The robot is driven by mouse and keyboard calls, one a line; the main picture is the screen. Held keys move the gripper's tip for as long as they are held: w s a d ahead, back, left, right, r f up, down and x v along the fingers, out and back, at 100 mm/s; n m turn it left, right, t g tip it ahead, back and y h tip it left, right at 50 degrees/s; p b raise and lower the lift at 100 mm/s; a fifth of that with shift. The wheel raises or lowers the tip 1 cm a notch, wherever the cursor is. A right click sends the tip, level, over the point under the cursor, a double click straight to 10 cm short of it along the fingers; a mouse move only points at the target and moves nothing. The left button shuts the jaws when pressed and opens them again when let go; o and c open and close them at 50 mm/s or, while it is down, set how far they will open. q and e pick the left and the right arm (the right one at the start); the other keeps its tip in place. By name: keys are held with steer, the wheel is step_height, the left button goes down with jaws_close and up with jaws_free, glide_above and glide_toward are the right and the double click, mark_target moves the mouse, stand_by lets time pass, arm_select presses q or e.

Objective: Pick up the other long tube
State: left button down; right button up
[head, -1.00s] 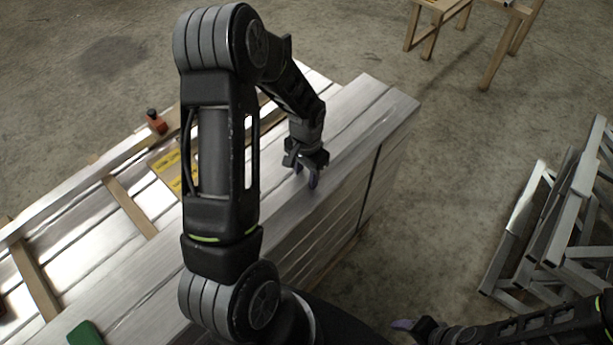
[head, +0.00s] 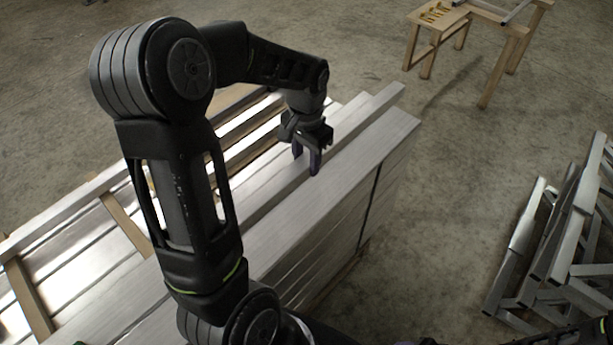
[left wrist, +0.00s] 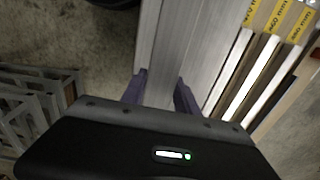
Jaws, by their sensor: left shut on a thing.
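A long silvery aluminium tube (head: 368,110) runs diagonally along the stack, its far end toward the upper right. My left gripper (head: 308,164) points down and is shut on this tube, with one finger on each side. The tube sits higher than the tubes beside it; whether it is fully clear of them is hard to tell. In the left wrist view the tube (left wrist: 160,85) runs between the two purple-grey fingers. My left arm hides part of the tube's near length. My right gripper is not clearly visible; only dark arm parts show at the bottom right.
The stack of aluminium tubes (head: 375,150) has wooden strips (head: 125,222) across its left part. Welded metal frames (head: 560,235) stand at the right. A wooden stand (head: 438,20) is at the upper right. Bare concrete floor lies between them.

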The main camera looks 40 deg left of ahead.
mark_target(308, 159)
arm_select(q)
steer(key=shift+r, duration=2.25)
steer(key=shift+w, duration=0.15)
